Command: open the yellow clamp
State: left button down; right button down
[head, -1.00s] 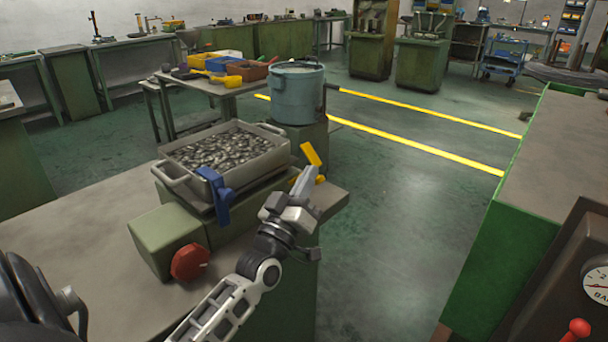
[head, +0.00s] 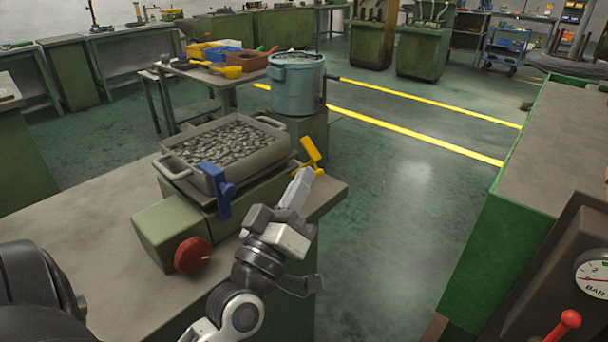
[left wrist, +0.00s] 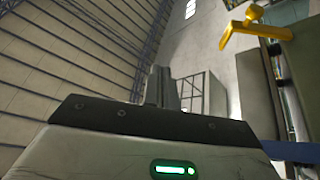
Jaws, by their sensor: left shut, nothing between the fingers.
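The yellow clamp (head: 310,151) is at the right end of the grey metal tray (head: 262,158), with its lever standing up at a slant. Its lower part is partly hidden behind my left gripper. My left gripper (head: 301,176) is shut and empty, its fingertips just in front of and below the clamp in the head view; I cannot tell whether they touch. In the left wrist view the clamp (left wrist: 257,28) shows at the upper right, apart from the closed fingers (left wrist: 161,85). My right gripper is not in view.
The tray is full of small metal parts and sits on a green base with a red knob (head: 192,255). A blue clamp (head: 216,190) is on its near side. A blue-grey pot (head: 296,85) stands behind. Open floor lies to the right, before a green bench (head: 500,240).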

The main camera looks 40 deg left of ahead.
pick_arm(q)
jog(key=a+f+n+g+y, duration=0.3)
jog(key=a+f+n, duration=0.35)
jog(key=f, duration=0.35)
jog(key=w+a+r+p, duration=0.1)
jog(key=w, duration=1)
jog(key=shift+w+a+r+y+p, duration=0.2)
jog(key=shift+y+p, duration=0.1)
jog(key=shift+y, duration=0.1)
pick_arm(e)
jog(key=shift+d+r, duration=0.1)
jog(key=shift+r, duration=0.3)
pick_arm(q)
jog(key=shift+f, duration=0.1)
